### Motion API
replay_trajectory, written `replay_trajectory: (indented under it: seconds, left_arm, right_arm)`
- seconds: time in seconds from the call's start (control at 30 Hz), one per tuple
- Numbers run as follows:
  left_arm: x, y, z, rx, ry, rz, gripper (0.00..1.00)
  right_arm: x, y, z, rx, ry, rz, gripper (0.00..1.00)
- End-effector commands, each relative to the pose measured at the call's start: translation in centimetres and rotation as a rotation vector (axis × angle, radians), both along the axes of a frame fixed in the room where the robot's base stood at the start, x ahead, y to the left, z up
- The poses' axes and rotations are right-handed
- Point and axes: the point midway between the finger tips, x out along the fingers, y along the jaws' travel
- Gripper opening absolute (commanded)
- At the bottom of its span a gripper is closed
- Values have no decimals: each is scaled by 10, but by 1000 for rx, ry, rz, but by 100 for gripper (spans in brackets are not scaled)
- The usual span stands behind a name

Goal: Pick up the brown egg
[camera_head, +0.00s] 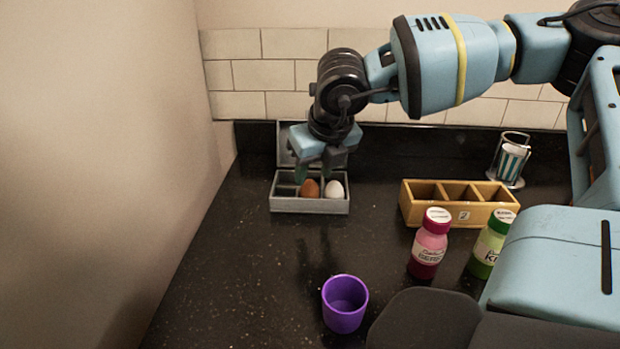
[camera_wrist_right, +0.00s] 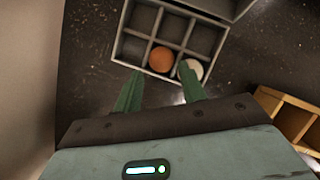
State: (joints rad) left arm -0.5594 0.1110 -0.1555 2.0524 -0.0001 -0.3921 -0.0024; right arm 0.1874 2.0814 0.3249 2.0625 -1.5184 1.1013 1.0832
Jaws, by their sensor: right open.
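The brown egg (camera_head: 310,188) sits in a front compartment of the grey egg box (camera_head: 310,207), whose lid stands open at the back. A white egg (camera_head: 334,189) sits in the compartment to its right. In the right wrist view the brown egg (camera_wrist_right: 161,59) lies beyond the fingertips, and the white egg (camera_wrist_right: 193,69) is partly behind the right finger. My right gripper (camera_head: 314,173) is open and empty, pointing down above the box; in the wrist view its green fingers (camera_wrist_right: 160,82) are spread apart. My left gripper is not in view.
A yellow divided box (camera_head: 459,215) stands to the right, with a pink-red bottle (camera_head: 429,245) and a green bottle (camera_head: 488,248) in front. A purple cup (camera_head: 345,304) stands nearer. A wire holder (camera_head: 511,160) is at the back right. A wall borders the counter's left.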

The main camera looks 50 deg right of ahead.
Motion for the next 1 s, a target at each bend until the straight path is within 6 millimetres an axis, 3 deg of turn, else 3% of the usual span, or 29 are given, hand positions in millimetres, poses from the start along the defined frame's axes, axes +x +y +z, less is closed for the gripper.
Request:
replay_trajectory:
  seconds: [0.33, 0.6, 0.73, 1.0]
  left_arm:
    - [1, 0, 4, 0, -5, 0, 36]
    - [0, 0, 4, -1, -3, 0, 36]
    - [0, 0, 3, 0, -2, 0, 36]
    - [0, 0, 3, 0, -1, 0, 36]
  right_arm:
    - [14, -6, -34, 1, 1, -1, 41]
    - [15, -6, -36, 1, -1, 0, 41]
    - [15, -6, -36, 1, 0, -1, 28]
    - [15, -6, -35, 1, -1, 0, 27]
